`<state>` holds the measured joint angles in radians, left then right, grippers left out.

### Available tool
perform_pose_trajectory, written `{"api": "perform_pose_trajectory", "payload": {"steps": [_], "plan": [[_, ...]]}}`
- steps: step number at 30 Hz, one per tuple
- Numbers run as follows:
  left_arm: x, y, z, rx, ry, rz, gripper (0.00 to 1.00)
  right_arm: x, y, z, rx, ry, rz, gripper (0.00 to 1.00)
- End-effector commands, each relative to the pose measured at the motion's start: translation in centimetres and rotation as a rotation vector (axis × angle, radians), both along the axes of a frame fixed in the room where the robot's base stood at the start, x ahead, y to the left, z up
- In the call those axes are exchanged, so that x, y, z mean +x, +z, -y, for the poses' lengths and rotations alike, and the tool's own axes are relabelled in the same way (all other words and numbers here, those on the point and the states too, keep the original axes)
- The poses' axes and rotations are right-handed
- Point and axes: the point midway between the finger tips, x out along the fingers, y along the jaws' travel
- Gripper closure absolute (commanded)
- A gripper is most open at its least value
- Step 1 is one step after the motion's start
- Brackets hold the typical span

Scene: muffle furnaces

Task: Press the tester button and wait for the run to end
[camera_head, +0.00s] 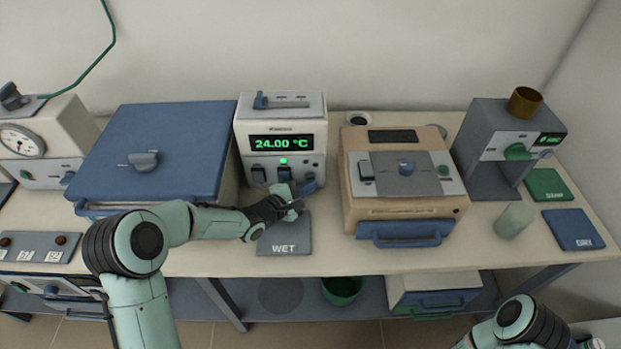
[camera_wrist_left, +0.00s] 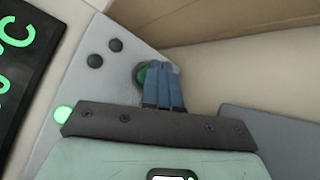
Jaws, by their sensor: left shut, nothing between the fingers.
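The tester (camera_head: 283,118) is a white box at the back of the bench, its display (camera_head: 284,143) reading 24.00 °C in green. A small green light (camera_head: 283,161) glows below the display. My left gripper (camera_head: 308,184) is shut and empty at the lower right of the tester's front. In the left wrist view its blue fingertips (camera_wrist_left: 160,72) are together over a round green button (camera_wrist_left: 141,74), covering part of it. I cannot tell whether they touch or press it. The display's edge (camera_wrist_left: 18,65) also shows in that view. My right gripper is out of view.
A grey WET mat (camera_head: 284,238) lies before the tester. A blue-lidded box (camera_head: 155,150) stands left of it and a tan furnace (camera_head: 400,205) right. Farther right are a grey machine (camera_head: 490,170), a pale green cup (camera_head: 514,220) and green and blue mats (camera_head: 572,230).

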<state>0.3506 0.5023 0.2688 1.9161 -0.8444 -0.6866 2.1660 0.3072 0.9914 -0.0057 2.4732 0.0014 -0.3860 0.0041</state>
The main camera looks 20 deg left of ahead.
Motion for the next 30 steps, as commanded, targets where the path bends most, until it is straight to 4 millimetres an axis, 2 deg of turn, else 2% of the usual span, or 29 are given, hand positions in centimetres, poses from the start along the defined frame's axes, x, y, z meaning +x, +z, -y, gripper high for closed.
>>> {"api": "perform_pose_trajectory", "payload": {"steps": [21, 30], "plan": [[0.58, 0.07, -0.19, -0.001, 0.001, 0.002, 1.00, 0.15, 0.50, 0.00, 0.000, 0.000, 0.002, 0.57], [-0.36, 0.03, 0.08, -0.001, 0.001, 0.000, 1.00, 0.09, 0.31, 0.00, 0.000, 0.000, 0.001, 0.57]]}}
